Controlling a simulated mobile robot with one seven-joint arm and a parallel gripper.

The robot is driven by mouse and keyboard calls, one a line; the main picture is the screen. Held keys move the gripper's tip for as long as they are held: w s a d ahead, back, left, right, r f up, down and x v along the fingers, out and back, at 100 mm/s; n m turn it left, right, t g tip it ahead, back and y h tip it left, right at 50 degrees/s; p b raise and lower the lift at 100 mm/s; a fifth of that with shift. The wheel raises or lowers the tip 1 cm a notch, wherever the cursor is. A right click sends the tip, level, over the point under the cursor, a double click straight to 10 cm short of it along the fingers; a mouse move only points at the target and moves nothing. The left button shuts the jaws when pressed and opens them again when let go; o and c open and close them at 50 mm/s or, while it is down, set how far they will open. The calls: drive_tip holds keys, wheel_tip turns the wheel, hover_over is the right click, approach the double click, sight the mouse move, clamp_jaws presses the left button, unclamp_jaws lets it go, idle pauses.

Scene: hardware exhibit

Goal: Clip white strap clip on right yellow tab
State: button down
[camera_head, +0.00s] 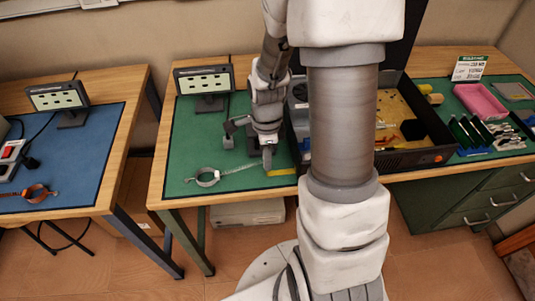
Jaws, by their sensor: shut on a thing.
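A whitish strap lies on the green mat, with a looped end (207,178) at left and a thin tail (238,169) running right towards my gripper. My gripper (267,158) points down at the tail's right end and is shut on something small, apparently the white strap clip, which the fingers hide. A yellow tab (282,172) lies flat just right of and below my fingertips, near the mat's front edge. I cannot tell whether the clip touches it. My arm column hides what lies right of the tab.
An open black case (412,157) with a yellowish inside stands right of my gripper, close to it. A small screen (203,80) stands at the back left. The mat (182,150) is clear at left. A blue-matted table (70,160) holds an orange-brown strap (35,191).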

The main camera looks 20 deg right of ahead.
drive_tip(key=shift+f, duration=0.5)
drive_tip(key=shift+f+b, duration=0.3)
drive_tip(key=shift+b, duration=0.2)
drive_tip(key=shift+f+b, duration=0.95)
drive_tip(key=shift+f, duration=0.2)
idle(0.8)
drive_tip(key=c, duration=0.7)
unclamp_jaws()
drive_tip(key=shift+o, duration=0.2)
drive_tip(key=o, duration=0.3)
drive_tip(key=shift+r+p, duration=0.55)
drive_tip(key=shift+r, duration=0.15)
drive_tip(key=shift+r+p, duration=2.4)
drive_tip(key=shift+r, duration=0.55)
